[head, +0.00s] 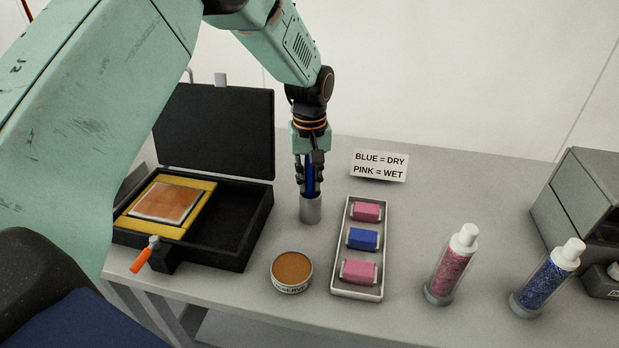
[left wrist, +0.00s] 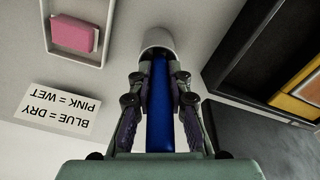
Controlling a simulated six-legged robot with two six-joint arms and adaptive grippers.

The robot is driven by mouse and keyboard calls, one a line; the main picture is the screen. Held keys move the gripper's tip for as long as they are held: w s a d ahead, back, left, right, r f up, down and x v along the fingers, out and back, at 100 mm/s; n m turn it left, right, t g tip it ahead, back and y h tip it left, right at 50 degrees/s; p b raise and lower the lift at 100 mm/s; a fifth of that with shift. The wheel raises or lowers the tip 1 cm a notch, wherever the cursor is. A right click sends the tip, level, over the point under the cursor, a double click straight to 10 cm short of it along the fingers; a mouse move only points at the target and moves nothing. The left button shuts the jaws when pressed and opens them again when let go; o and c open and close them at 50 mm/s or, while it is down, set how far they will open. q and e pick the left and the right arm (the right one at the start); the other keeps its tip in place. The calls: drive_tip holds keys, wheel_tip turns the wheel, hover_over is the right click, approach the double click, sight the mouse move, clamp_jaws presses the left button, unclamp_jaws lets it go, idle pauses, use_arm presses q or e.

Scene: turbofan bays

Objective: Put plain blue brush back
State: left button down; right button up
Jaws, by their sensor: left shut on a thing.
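The plain blue brush (left wrist: 160,105) is upright between the fingers of my left gripper (head: 310,172). The gripper is shut on its blue shaft, which also shows in the head view (head: 310,182). The brush's lower end is at the mouth of a grey metal cup (head: 311,209) on the table; how deep it sits inside is hidden. The cup also shows in the left wrist view (left wrist: 158,39). My right gripper is not in view.
A tray (head: 340,291) with pink and blue blocks stands right of the cup, a round tin (head: 291,272) in front. An open black case (head: 258,226) is at left. Two bottles (head: 452,264) (head: 547,279) stand right. A sign (head: 380,165) reads BLUE = DRY, PINK = WET.

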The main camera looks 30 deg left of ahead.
use_arm(q)
drive_tip(key=shift+d+r, duration=0.15)
drive_tip(key=c, duration=1.7)
unclamp_jaws()
drive_tip(key=shift+w+f, duration=0.1)
drive_tip(key=shift+f, duration=0.15)
drive_tip(key=o, duration=0.4)
drive_tip(key=shift+r, duration=0.1)
drive_tip(key=shift+r, duration=0.1)
wheel_tip(320, 180, up, 12)
drive_tip(key=shift+f, duration=0.1)
